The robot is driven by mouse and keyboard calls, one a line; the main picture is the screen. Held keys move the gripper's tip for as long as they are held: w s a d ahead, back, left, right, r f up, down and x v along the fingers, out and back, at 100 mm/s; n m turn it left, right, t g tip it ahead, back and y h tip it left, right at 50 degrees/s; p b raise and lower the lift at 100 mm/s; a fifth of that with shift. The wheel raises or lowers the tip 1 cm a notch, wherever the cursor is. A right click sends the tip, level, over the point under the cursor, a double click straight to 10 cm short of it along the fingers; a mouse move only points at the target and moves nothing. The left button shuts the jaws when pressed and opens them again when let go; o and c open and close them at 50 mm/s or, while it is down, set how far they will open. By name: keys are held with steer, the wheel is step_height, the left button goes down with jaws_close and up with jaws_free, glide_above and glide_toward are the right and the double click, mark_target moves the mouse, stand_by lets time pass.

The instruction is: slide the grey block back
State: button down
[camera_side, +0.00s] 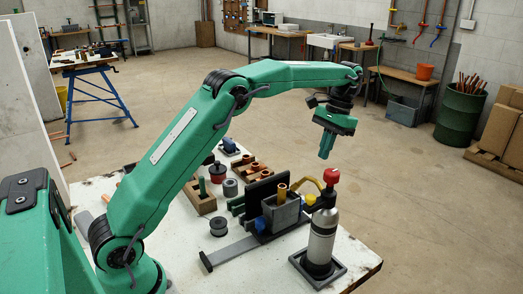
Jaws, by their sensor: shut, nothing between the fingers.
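The grey block (284,214) sits among dark parts on the white table, right of its middle. It looks box-like, and a brass-coloured cylinder (282,193) stands up at its top. A dark upright plate (256,196) stands just behind it. A flat grey bar (234,251) runs from beside the block toward the front left. My gripper (325,155) is shut and empty, pointing down in the air above and to the right of the block, clear of it. The block's lower part is partly hidden by blue and dark parts.
A silver bottle with a red top (321,238) stands in a dark square tray (338,271) at the table's front right. A black spool (218,226) and a wooden holder (201,203) are to the left. The white table (190,262) is bare at the front left.

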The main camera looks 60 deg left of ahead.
mark_target(281, 213)
steer(key=shift+g, duration=0.6)
steer(key=shift+w+a+f, duration=0.1)
steer(key=shift+w+f, duration=0.2)
steer(key=shift+f, duration=0.35)
steer(key=shift+w+f, duration=0.35)
steer(key=shift+f, duration=0.35)
steer(key=shift+w+a+f, duration=0.1)
steer(key=shift+w+f, duration=0.2)
steer(key=shift+f, duration=0.35)
steer(key=shift+f, duration=0.2)
steer(key=shift+s+f, duration=1.95)
steer(key=shift+f, duration=0.3)
steer(key=shift+s+f, duration=1.9)
steer(key=shift+f, duration=0.3)
steer(key=shift+s, duration=0.15)
steer(key=shift+s, duration=2.35)
steer(key=shift+w, duration=0.15)
